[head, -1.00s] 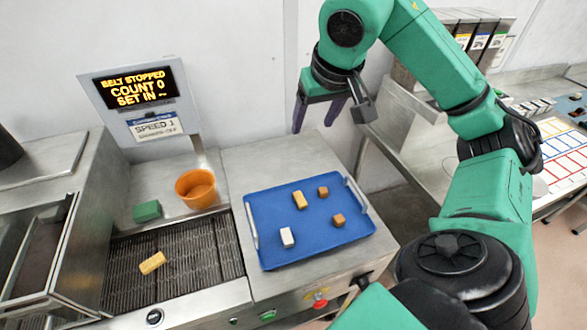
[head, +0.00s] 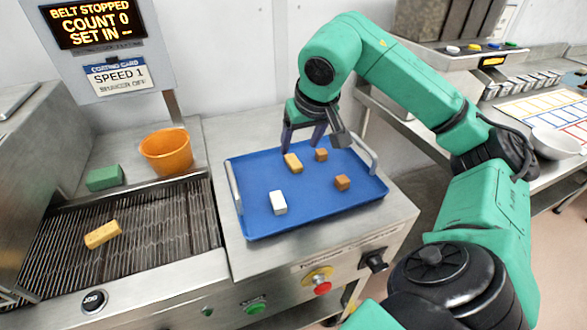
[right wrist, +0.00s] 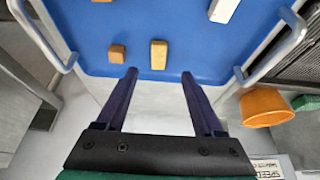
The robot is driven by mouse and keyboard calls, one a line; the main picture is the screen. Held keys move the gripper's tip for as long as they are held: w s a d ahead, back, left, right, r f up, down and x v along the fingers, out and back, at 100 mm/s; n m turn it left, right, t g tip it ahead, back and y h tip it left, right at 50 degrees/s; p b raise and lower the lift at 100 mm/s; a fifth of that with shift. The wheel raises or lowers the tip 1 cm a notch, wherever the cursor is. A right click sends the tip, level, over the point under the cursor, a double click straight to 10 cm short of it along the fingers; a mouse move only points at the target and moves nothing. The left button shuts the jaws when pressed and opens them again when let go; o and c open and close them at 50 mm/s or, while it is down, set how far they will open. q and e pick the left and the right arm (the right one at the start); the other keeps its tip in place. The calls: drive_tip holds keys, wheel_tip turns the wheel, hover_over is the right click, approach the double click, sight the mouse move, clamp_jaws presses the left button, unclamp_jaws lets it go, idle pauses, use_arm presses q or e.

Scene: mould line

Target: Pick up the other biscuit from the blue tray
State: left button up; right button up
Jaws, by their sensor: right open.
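The blue tray (head: 262,222) sits on the steel bench and also shows in the right wrist view (right wrist: 185,28). A tan oblong biscuit (head: 293,163) lies on it near the far edge; in the right wrist view the biscuit (right wrist: 158,54) lies just ahead of the fingers. Another tan biscuit (head: 102,234) lies on the belt. My right gripper (head: 303,146) is open and empty above the tray's far edge, behind the biscuit; in the right wrist view its two fingers (right wrist: 160,76) are spread wide, apart from the biscuit. My left gripper is not in view.
The tray also holds a white block (head: 278,202) and two brown cubes (head: 321,155) (head: 342,183). An orange cup (head: 167,152) and a green block (head: 105,178) stand beyond the belt (head: 160,222). The tray has metal handles (head: 234,187) on both sides.

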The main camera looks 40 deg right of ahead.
sight(294, 161)
drive_tip(key=x, duration=0.8)
drive_tip(key=shift+w+d, duration=0.15)
drive_tip(key=shift+r, duration=0.1)
clamp_jaws()
